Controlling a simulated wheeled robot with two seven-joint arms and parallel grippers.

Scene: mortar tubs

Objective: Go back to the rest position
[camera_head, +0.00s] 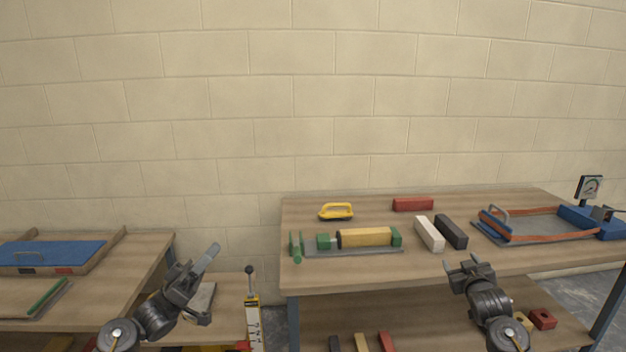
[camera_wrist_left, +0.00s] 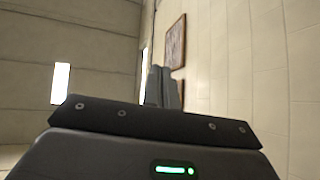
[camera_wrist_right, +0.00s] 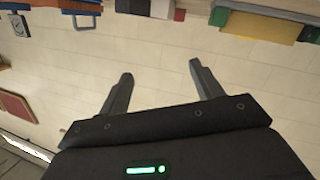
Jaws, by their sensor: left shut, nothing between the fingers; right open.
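My left gripper (camera_head: 207,258) is raised at the lower left in the head view, in front of the gap between the two benches. Its fingers are together and hold nothing; they also show shut in the left wrist view (camera_wrist_left: 162,87). My right gripper (camera_head: 467,266) is in front of the right bench's front edge in the head view. Its two fingers stand apart and empty in the right wrist view (camera_wrist_right: 160,85). Neither gripper touches any object that I can see.
The right bench (camera_head: 350,273) bears a yellow-handled tool (camera_head: 336,211), a yellow block in a green-ended holder (camera_head: 366,237), red (camera_head: 413,204), white (camera_head: 429,233) and black blocks (camera_head: 451,231), and an orange-banded frame (camera_head: 535,222). A blue board (camera_head: 50,254) lies on the left bench.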

